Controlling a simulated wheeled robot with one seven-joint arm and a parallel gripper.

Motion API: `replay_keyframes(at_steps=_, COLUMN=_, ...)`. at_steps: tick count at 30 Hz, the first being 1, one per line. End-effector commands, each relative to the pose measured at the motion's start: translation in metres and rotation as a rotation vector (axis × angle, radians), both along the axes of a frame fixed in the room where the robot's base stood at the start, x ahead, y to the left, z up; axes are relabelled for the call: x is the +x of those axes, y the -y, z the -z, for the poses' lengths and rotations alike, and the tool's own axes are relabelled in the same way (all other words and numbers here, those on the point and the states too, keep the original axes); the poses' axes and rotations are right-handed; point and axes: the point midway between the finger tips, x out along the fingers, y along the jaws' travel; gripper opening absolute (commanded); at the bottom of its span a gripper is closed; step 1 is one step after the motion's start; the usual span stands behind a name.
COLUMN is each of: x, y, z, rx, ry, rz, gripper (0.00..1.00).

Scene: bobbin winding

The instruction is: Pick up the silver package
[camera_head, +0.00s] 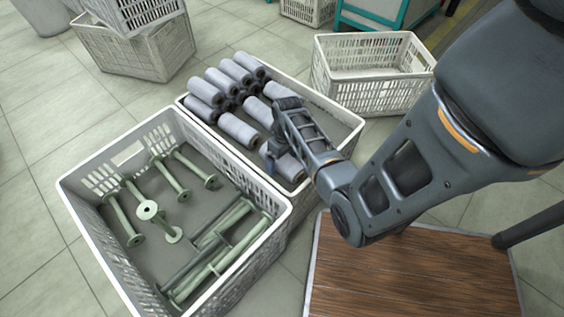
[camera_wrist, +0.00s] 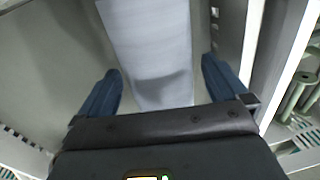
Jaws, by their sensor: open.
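Several silver packages, smooth grey wound cylinders, lie in the far white crate (camera_head: 340,113). Most are stacked in its left part. One silver package (camera_head: 291,168) lies near the crate's near wall, partly hidden by my gripper (camera_head: 272,150), which reaches down into the crate. In the wrist view, a silver package (camera_wrist: 150,45) runs lengthwise from the top edge to between the two blue fingers of my gripper (camera_wrist: 161,72). The fingers are spread, one on each side, with visible gaps to the package. Its near end is shaded.
A white crate (camera_head: 85,222) with several green empty bobbins (camera_head: 170,178) stands beside it at the near left. An empty white crate (camera_head: 370,92) stands behind at the right. A wooden-topped surface (camera_head: 410,275) is below my arm. The crate's right part has bare floor.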

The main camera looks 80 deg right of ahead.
Motion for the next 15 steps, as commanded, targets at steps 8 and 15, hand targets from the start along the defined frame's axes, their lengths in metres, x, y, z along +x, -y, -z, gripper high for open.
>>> replay_keyframes(at_steps=8, x=0.0000, y=-0.0001, z=-0.0004, rx=0.000, ry=0.000, rz=0.000, gripper=0.78)
replay_keyframes(at_steps=15, x=0.0000, y=-0.0001, z=-0.0004, rx=0.001, ry=-0.001, rz=0.000, gripper=0.55)
